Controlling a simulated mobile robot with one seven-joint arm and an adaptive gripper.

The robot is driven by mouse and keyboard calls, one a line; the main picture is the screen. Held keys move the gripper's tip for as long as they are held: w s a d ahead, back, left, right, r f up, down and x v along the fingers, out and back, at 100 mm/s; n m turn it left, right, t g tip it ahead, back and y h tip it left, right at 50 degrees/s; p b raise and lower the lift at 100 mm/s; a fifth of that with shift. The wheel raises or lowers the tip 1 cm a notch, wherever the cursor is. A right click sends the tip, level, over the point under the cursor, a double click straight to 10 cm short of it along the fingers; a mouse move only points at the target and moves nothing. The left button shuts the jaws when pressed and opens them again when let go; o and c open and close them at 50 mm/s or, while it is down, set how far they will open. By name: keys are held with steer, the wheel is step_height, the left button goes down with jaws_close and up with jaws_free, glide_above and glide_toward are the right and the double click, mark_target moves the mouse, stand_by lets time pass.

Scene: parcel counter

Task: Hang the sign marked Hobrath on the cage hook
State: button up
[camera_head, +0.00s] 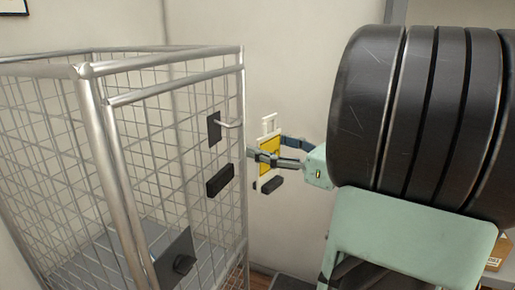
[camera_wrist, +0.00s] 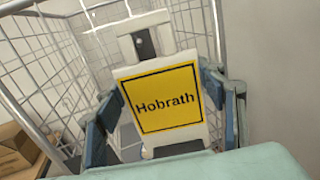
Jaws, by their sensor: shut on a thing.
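The Hobrath sign (camera_wrist: 168,97) has a yellow face with a black border on a white plate, with an open white loop at its top. In the head view the sign (camera_head: 269,157) is upright, seen nearly edge-on. My gripper (camera_head: 274,153) is shut on it; in the wrist view the gripper's (camera_wrist: 163,112) fingers flank its sides. The cage hook (camera_head: 230,125) is a pale bar projecting from a dark plate (camera_head: 214,128) on the cage. The sign's loop appears right of the hook tip, apart from it. In the wrist view a dark plate (camera_wrist: 143,43) shows through the loop.
The wire cage (camera_head: 122,215) fills the left, with bright metal posts. A black block (camera_head: 219,180) sits below the hook, and a dark latch plate (camera_head: 175,262) lower down. A cardboard box (camera_wrist: 18,150) shows at the wrist view's lower left. A bare wall is behind.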

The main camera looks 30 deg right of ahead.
steer(key=shift+w+a+f+b, duration=0.1)
steer(key=shift+w+a+b, duration=0.05)
steer(key=shift+w+a, duration=0.85)
steer(key=shift+w+a+f+b, duration=0.2)
steer(key=shift+w+a, duration=0.55)
steer(key=shift+w, duration=0.5)
steer(key=shift+w+a+f+b, duration=0.1)
steer(key=shift+w+a+b, duration=0.05)
steer(key=shift+w+a, duration=0.85)
steer(key=shift+w+a+f+b, duration=0.4)
steer(key=shift+w+f+b, duration=0.25)
steer(key=shift+b, duration=0.05)
steer(key=o, duration=1.8)
steer(key=shift+w+a, duration=0.15)
steer(key=shift+c, duration=0.2)
steer(key=shift+s+d, duration=0.2)
